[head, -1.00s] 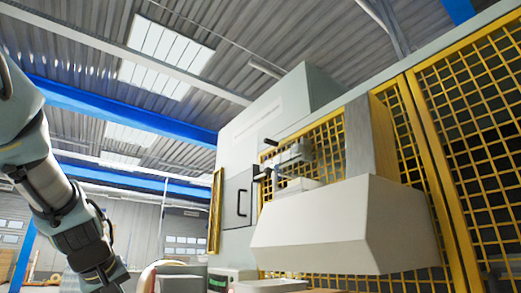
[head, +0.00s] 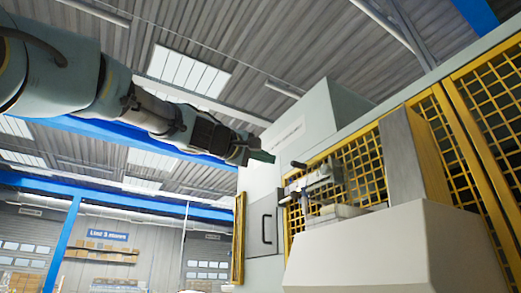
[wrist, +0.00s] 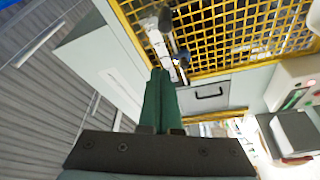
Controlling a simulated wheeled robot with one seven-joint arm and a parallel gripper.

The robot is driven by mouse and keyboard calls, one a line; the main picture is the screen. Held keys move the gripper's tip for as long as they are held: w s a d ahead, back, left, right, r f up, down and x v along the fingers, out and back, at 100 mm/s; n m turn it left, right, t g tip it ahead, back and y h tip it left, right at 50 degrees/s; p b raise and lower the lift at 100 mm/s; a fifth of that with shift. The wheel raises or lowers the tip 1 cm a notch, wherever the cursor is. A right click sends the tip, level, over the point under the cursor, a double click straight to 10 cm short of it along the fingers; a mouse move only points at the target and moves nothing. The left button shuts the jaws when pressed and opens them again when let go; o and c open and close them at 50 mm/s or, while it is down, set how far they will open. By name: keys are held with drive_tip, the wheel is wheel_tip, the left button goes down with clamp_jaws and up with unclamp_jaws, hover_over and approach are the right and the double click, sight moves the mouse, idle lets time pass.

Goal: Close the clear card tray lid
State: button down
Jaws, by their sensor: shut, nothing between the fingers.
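My gripper (head: 262,157) is raised high at the end of my arm in the head view, in front of the pale machine cabinet. Its green fingers (wrist: 160,100) are together and empty in the wrist view. A grey and white mechanism with dark knobs (head: 322,178) sits right of and below the gripper in the head view, against the yellow mesh. What seems to be the same mechanism (wrist: 170,42) shows beyond the fingertips in the wrist view. I cannot make out a clear card tray lid for certain in either view.
A large white sloped housing (head: 385,250) stands below the mechanism. A pale door with a dark handle (head: 265,228) is left of it. Yellow mesh guarding (head: 470,120) runs along the right. A grey box (wrist: 297,132) shows at the wrist view's right.

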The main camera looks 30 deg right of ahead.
drive_tip(key=d, duration=0.1)
drive_tip(key=s+d+p, duration=0.1)
drive_tip(key=d, duration=0.1)
drive_tip(key=s+d+f+p, duration=0.1)
drive_tip(key=shift+s+d, duration=0.15)
drive_tip(key=shift+s, duration=0.05)
drive_tip(key=shift+s+f+b, duration=0.1)
drive_tip(key=shift+f+b, duration=0.1)
drive_tip(key=shift+b, duration=0.15)
